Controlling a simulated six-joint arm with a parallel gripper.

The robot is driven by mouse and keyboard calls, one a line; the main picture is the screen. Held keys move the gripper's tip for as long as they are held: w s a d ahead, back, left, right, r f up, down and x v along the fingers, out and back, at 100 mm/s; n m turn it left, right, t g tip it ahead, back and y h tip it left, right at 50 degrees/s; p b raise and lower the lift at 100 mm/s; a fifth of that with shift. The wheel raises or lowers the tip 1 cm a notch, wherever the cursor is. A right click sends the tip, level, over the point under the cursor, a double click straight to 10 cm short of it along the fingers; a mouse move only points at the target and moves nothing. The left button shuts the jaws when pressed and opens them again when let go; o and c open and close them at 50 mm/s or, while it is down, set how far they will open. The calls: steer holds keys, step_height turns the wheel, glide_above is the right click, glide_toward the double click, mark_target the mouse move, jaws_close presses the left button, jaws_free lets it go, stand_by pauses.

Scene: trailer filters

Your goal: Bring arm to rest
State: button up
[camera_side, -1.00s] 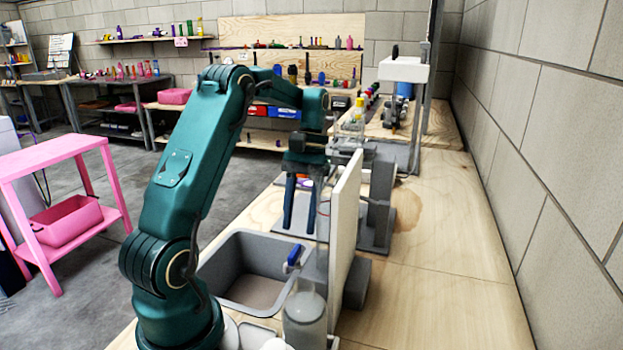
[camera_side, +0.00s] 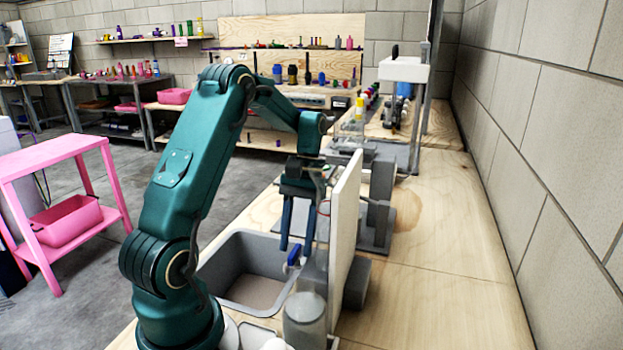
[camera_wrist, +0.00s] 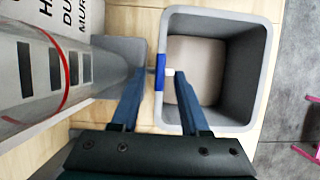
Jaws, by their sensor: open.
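My gripper (camera_side: 295,245) hangs from my teal arm with its two blue fingers pointing down. In the side view it is over the right edge of the grey bin (camera_side: 228,255), close to the white board. In the wrist view the fingers of my gripper (camera_wrist: 160,77) are spread apart. The grey bin (camera_wrist: 266,75) lies open beyond the fingers, with a plain beige floor.
A white upright board (camera_side: 345,225) stands right of my gripper. A clear cylinder (camera_side: 305,318) stands in front of it. Grey apparatus (camera_side: 380,200) is behind the board. The wooden bench (camera_side: 450,250) is clear to the right. A pink cart (camera_side: 60,165) stands at left.

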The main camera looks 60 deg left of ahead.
steer(key=shift+s+d+f, duration=0.1)
steer(key=shift+f, duration=0.15)
steer(key=shift+n, duration=0.4)
steer(key=shift+r, duration=0.1)
steer(key=shift+r+m, duration=0.15)
steer(key=shift+m, duration=0.15)
steer(key=shift+v, duration=2.35)
steer(key=x, duration=0.5)
steer(key=n+t+h, duration=0.1)
steer(key=n, duration=0.2)
steer(key=shift+s, duration=0.1)
steer(key=n+t, duration=0.1)
steer(key=n, duration=0.1)
steer(key=n+t, duration=0.1)
steer(key=n, duration=0.2)
steer(key=shift+s+a, duration=0.2)
steer(key=shift+a, duration=0.05)
